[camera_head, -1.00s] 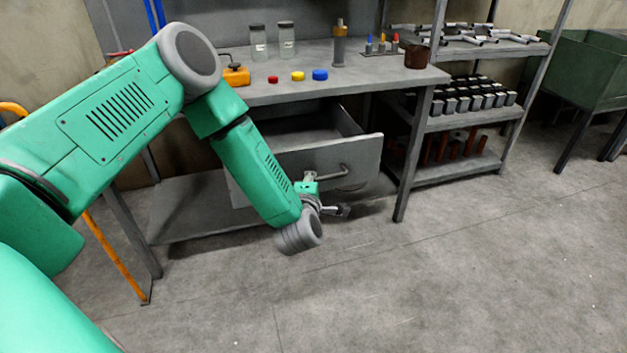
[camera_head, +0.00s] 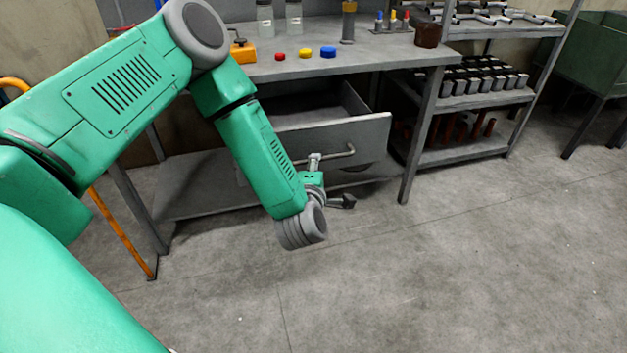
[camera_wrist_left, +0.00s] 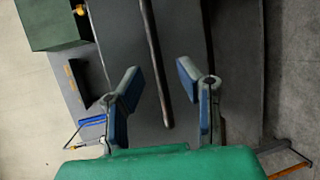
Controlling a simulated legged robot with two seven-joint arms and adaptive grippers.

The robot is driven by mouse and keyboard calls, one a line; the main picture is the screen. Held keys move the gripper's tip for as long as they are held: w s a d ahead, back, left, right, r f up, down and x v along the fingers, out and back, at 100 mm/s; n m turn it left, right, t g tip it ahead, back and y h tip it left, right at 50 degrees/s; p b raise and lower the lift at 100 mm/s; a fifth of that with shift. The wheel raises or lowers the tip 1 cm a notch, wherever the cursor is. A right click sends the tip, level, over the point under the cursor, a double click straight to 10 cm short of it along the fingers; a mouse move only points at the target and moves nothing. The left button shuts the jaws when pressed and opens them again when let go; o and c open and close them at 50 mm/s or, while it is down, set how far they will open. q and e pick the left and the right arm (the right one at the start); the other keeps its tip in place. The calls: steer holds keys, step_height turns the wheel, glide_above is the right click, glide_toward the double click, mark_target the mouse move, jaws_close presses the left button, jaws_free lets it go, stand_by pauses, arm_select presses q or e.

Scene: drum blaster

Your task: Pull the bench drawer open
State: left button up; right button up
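The bench drawer (camera_head: 375,140) is grey and stands pulled out below the bench top, with part of its inside showing. Its bar handle (camera_head: 340,154) runs across the front. My left gripper (camera_head: 329,182) is at the handle's left end, in front of the drawer. In the left wrist view my left gripper (camera_wrist_left: 158,85) is open, its two blue-padded fingers well apart. A dark bar, seemingly the handle (camera_wrist_left: 155,65), lies between them in the picture without visible contact. My right gripper is not in view.
The bench top (camera_head: 380,52) holds jars, coloured caps and a brown cup (camera_head: 428,35). A bench leg (camera_head: 425,130) stands right of the drawer, and a loaded shelf rack (camera_head: 475,98) beyond it. The floor (camera_head: 430,270) in front is clear.

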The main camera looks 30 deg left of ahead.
arm_select(q)
steer(key=v, duration=0.8)
steer(key=shift+f, duration=0.1)
steer(key=s+d+f+m+g+h+p, duration=0.35)
steer(key=s+d+f+m+h, duration=0.45)
steer(key=m, duration=0.5)
steer(key=s+a+f+m+g, duration=0.2)
steer(key=s+m+g, duration=0.3)
steer(key=s, duration=0.4)
steer(key=s+a+f+m+g+p, duration=0.1)
steer(key=s+a+m+g, duration=0.3)
steer(key=s, duration=0.6)
steer(key=f+m+g, duration=0.1)
steer(key=m, duration=0.1)
steer(key=shift+m+y, duration=0.4)
